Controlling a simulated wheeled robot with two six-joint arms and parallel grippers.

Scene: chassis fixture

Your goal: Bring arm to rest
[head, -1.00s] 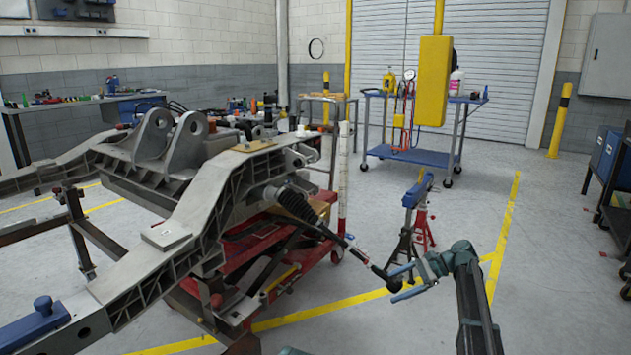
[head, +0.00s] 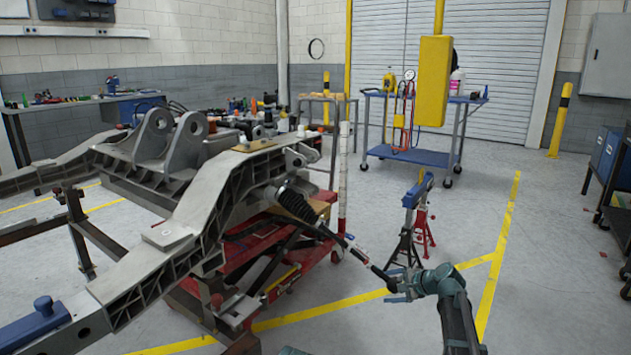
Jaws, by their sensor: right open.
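My right arm comes in from the bottom right, and its gripper (head: 396,288) is at the lower middle right. The gripper is open, its fingers small and partly foreshortened. It is beside the outer end of the dark steering rod (head: 360,257), which slants down from the chassis frame (head: 185,215). Gripper and rod end overlap in the picture; I cannot tell whether they touch. My left gripper is out of view.
A red lift cart (head: 215,300) stands under the chassis. Jack stands (head: 408,235) are just behind my right gripper. A blue trolley (head: 410,154) stands farther back. Open floor lies to the right, up to a dark shelf (head: 615,215).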

